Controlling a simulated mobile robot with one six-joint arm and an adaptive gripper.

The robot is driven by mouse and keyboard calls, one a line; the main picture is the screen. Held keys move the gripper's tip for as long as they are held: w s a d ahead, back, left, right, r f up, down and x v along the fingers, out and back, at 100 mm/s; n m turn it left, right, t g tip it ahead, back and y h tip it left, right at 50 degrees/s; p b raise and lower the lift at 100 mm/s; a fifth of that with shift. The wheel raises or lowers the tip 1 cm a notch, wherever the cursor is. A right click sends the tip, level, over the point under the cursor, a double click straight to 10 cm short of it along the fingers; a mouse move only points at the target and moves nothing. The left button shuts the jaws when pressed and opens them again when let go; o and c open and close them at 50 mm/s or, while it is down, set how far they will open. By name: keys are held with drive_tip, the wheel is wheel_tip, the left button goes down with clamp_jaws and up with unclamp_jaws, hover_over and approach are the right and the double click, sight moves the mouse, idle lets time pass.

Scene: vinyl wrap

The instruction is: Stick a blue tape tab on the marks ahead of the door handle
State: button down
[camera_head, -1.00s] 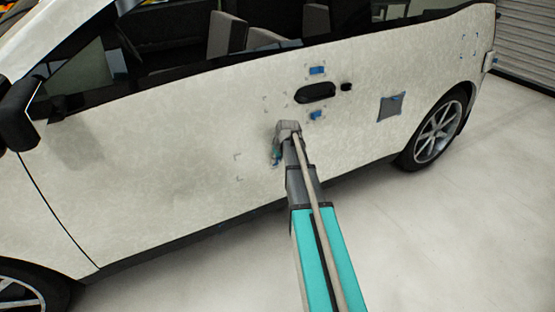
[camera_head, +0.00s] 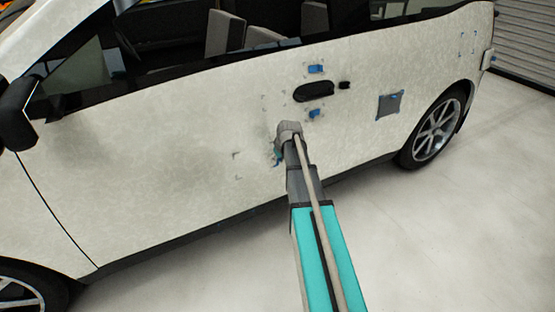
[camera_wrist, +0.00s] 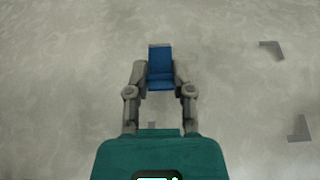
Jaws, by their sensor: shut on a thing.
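My gripper (camera_wrist: 160,75) is shut on a blue tape tab (camera_wrist: 160,62), whose upper end sticks out past the fingertips in the wrist view. The pale door panel fills the view behind it; I cannot tell whether the tab touches it. In the head view my gripper (camera_head: 278,158) is below and left of the black door handle (camera_head: 314,91). Faint corner marks (camera_head: 265,97) show on the door just left of the handle. Grey corner marks also show at the right of the wrist view (camera_wrist: 301,128).
Blue tabs sit above (camera_head: 316,69) and below (camera_head: 314,113) the handle. A grey square patch with blue tabs (camera_head: 389,105) is farther right. More corner marks (camera_head: 237,155) lie left of my gripper. The rear wheel (camera_head: 435,132) and open floor are to the right.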

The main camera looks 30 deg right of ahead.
drive_tip(key=shift+s+d, duration=0.1)
drive_tip(key=shift+s, duration=2.55)
drive_tip(key=shift+d, duration=0.15)
